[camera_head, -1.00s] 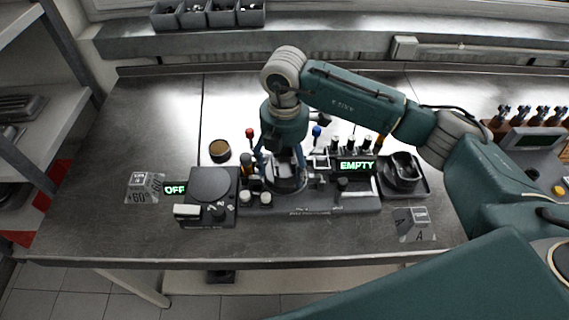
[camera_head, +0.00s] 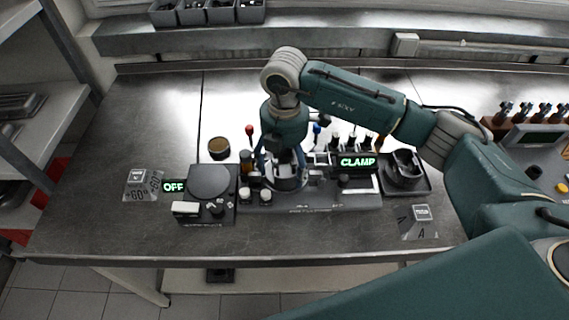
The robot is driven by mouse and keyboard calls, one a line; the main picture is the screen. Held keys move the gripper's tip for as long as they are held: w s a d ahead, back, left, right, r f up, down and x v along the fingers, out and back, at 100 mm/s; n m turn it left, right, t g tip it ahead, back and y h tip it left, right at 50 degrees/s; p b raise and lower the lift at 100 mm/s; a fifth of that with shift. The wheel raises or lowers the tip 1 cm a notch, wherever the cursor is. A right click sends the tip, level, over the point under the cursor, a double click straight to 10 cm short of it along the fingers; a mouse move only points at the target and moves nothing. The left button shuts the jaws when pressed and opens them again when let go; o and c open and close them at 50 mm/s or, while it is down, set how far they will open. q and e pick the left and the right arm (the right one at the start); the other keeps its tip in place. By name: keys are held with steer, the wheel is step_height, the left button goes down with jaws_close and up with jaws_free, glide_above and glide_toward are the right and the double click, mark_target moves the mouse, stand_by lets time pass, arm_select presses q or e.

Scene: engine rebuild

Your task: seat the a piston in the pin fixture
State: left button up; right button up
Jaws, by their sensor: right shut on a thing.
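The pin fixture (camera_head: 320,201) is a dark grey block on the steel bench, with a green display (camera_head: 357,162) reading CLAMP. My right gripper (camera_head: 284,172) points down over the left part of the fixture. It is shut on a grey piston (camera_head: 284,158), which sits at the fixture's round seat between the fingers. The fingers hide much of the piston, and I cannot tell whether it is fully down. My left gripper is not in view.
A hotplate-like unit (camera_head: 209,182) with an OFF display stands left of the fixture. A dark tray (camera_head: 405,180) with a part is to the right. A round brown-topped tin (camera_head: 219,148) is behind. The bench's left side is free.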

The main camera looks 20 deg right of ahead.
stand_by(0.4)
steer(key=o, duration=1.6)
steer(key=shift+o, duration=0.6)
steer(key=shift+r, duration=0.1)
steer(key=shift+r+p, duration=1.9)
steer(key=shift+r, duration=1.15)
steer(key=shift+s+f, duration=0.1)
